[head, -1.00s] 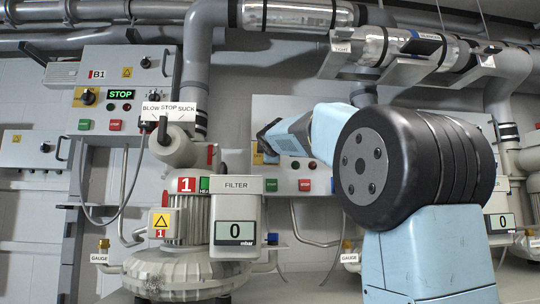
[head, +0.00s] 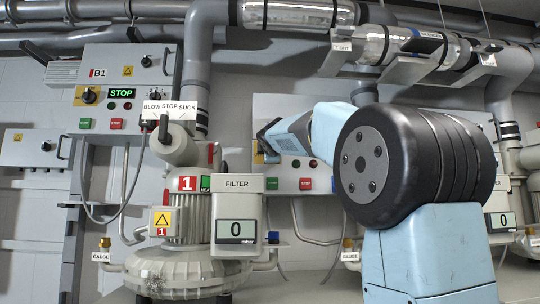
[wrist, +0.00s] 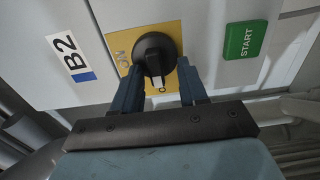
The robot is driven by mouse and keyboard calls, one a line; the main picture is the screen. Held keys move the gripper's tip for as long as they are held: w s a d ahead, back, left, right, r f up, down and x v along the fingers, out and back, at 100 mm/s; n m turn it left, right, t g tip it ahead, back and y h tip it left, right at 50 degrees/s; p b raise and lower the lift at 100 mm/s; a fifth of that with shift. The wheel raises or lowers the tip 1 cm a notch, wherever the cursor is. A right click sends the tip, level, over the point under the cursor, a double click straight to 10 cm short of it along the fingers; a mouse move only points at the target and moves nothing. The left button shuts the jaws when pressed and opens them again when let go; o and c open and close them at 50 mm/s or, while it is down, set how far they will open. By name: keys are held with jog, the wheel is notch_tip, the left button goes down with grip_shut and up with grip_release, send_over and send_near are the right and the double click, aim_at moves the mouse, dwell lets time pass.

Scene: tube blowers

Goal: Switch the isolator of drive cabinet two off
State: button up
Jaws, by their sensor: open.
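The isolator of drive cabinet two is a black rotary knob (wrist: 155,52) on a yellow plate (wrist: 118,44), beside the B2 label (wrist: 71,57) in the wrist view. The white tip of its handle points down in that picture, towards the O mark; ON stands to its left. My gripper (wrist: 160,72) is open, with one dark finger at each side of the knob's lower part. I cannot tell whether either finger touches it. In the head view my gripper (head: 265,143) is at the left part of the middle cabinet (head: 276,108), hiding the knob.
A green START button (wrist: 245,40) sits right of the knob in the wrist view. In the head view, cabinet B1 (head: 142,72) hangs to the left with its STOP display (head: 121,93).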

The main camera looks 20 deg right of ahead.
jog(key=shift+s+r, duration=0.1)
jog(key=shift+s, duration=0.05)
jog(key=v, duration=1.3)
jog(key=shift+s, duration=0.25)
jog(key=shift+s+a, duration=0.1)
